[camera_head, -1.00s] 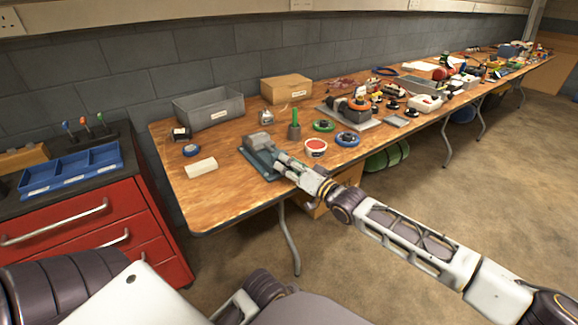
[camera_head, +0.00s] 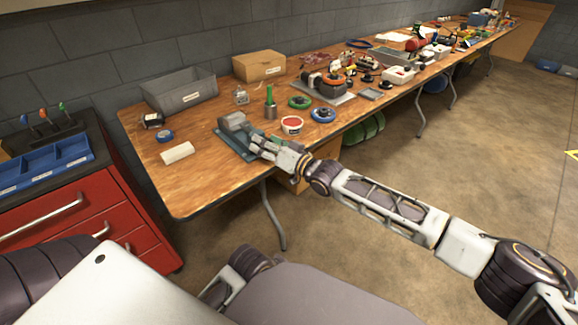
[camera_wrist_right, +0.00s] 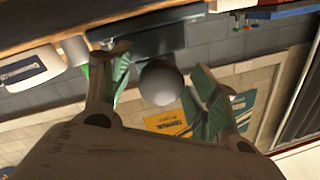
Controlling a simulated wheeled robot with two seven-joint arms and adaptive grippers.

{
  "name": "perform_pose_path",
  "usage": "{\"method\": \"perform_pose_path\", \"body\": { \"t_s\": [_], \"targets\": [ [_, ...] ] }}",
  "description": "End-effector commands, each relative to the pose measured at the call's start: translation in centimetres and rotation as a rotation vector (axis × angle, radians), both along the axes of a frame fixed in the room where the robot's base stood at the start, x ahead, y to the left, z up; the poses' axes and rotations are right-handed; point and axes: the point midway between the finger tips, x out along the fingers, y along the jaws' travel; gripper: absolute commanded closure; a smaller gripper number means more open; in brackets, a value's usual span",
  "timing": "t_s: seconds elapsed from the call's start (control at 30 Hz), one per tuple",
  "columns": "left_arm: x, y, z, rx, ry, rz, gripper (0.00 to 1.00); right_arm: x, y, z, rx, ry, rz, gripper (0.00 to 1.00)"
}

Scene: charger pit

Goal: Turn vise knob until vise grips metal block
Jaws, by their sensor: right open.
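The blue-grey vise (camera_head: 236,143) sits at the near edge of the wooden bench, with a grey upper part (camera_head: 232,121). In the right wrist view its body (camera_wrist_right: 150,40) is at the top. A round grey knob (camera_wrist_right: 160,83) lies between the two green-padded fingers of my right gripper (camera_wrist_right: 162,86), which is open, with visible gaps on both sides. In the head view my right gripper (camera_head: 258,146) is at the vise's near right side. I cannot make out the metal block. My left gripper is out of view.
On the bench (camera_head: 195,195), a white block (camera_head: 177,153) lies left of the vise, and a red-topped tub (camera_head: 291,125) and a green-necked bottle (camera_head: 270,104) stand to its right. A grey bin (camera_head: 180,92) is behind. A red drawer cabinet (camera_head: 75,230) stands left.

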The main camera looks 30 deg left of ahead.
Motion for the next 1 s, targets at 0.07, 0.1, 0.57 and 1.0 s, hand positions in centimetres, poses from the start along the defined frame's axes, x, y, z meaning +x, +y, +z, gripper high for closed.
{"method": "perform_pose_path", "body": {
  "t_s": [0.07, 0.1, 0.57, 1.0],
  "targets": [
    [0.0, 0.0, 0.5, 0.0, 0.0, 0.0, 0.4, 0.0, 0.0, 0.2, -0.015, -0.037, 0.0, 0.4],
    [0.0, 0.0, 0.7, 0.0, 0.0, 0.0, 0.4, 0.0, 0.0, 0.2, -0.023, -0.057, 0.0, 0.4],
    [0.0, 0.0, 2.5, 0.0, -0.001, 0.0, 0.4, -0.1, 0.0, 0.2, -0.114, -0.275, 0.0, 0.4],
    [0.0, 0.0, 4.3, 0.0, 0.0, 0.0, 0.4, -0.1, 0.0, 0.2, -0.2, -0.479, 0.001, 0.4]
  ]
}}
